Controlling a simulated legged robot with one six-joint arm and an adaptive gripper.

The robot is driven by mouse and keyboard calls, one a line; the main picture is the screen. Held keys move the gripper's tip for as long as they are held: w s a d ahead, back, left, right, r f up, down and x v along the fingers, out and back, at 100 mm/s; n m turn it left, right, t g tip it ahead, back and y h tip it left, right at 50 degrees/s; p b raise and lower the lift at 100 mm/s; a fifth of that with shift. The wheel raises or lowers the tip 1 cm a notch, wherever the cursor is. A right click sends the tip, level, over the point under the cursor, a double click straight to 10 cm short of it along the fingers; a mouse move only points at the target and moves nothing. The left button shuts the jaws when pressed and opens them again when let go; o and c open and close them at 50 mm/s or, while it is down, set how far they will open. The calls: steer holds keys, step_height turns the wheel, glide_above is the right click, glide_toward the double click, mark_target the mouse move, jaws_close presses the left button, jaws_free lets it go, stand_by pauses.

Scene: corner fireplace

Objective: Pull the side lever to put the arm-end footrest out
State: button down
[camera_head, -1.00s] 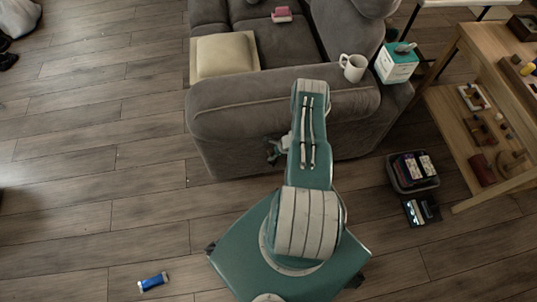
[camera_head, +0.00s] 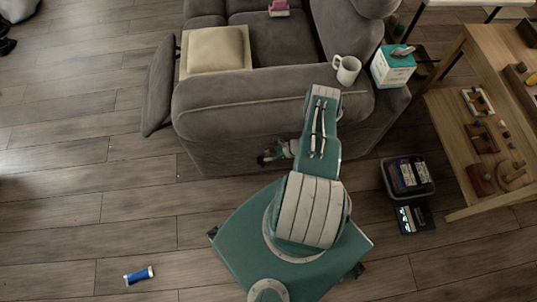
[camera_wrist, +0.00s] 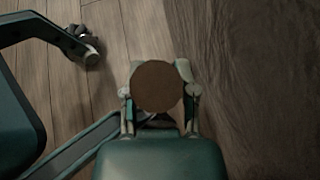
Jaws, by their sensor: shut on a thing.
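The grey sofa (camera_head: 225,125) stands in front of me, its near arm facing me. A grey footrest panel (camera_head: 158,88) sticks out at the sofa's left end, tilted outward. My gripper (camera_head: 270,157) is low at the near side of the sofa arm. In the wrist view my gripper (camera_wrist: 158,72) is shut on the side lever, whose round brown end (camera_wrist: 157,88) shows between the fingers. The rest of the lever is hidden behind that end and my gripper.
A wooden shelf (camera_head: 455,150), a bin (camera_head: 384,178) and a dark case (camera_head: 414,219) stand right. A blue tube (camera_head: 139,275) lies on open floor at left.

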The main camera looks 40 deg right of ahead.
steer(key=shift+s+d+f, duration=0.15)
steer(key=shift+d, duration=0.45)
steer(key=shift+c, duration=2)
jaws_free()
steer(key=shift+a, duration=0.45)
steer(key=v, duration=1.2)
